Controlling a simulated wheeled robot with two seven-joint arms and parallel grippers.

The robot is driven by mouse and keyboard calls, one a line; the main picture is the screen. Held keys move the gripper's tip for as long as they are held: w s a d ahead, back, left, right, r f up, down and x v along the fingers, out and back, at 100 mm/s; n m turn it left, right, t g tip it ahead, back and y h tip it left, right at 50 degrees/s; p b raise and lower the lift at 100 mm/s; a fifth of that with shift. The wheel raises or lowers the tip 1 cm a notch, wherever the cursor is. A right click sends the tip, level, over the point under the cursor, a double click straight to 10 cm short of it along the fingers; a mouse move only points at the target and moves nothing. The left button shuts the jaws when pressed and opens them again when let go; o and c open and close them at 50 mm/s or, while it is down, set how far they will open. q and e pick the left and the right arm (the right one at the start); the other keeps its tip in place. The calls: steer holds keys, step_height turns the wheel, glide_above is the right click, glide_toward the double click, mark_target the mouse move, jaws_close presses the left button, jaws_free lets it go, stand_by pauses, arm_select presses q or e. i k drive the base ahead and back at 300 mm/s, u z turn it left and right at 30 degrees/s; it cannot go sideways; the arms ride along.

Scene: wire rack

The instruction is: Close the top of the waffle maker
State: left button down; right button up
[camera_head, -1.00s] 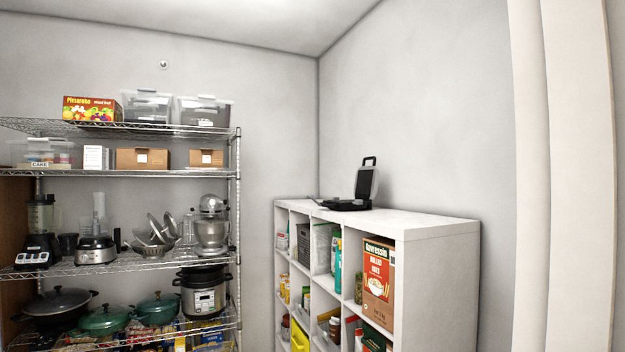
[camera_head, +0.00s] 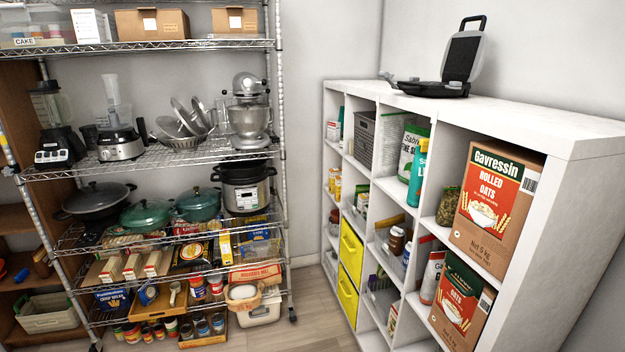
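The waffle maker (camera_head: 449,66) stands on top of the white cube shelf (camera_head: 545,120), towards its far part. Its lid (camera_head: 463,57) is raised nearly upright, with a black inner plate, a grey rim and a black handle at the top. Its dark base (camera_head: 432,88) lies flat on the shelf top, with a small part sticking out to the left. Neither of my grippers is in view.
A wire rack (camera_head: 160,155) with appliances, pots and food stands at the left. Cube compartments hold boxes, including rolled oats (camera_head: 485,205), and yellow bins (camera_head: 349,262). The shelf top in front of the waffle maker is clear. Some floor (camera_head: 312,310) shows between rack and shelf.

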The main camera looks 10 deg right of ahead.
mark_target(466, 52)
steer(key=i, duration=3.4)
steer(key=z, duration=3.9)
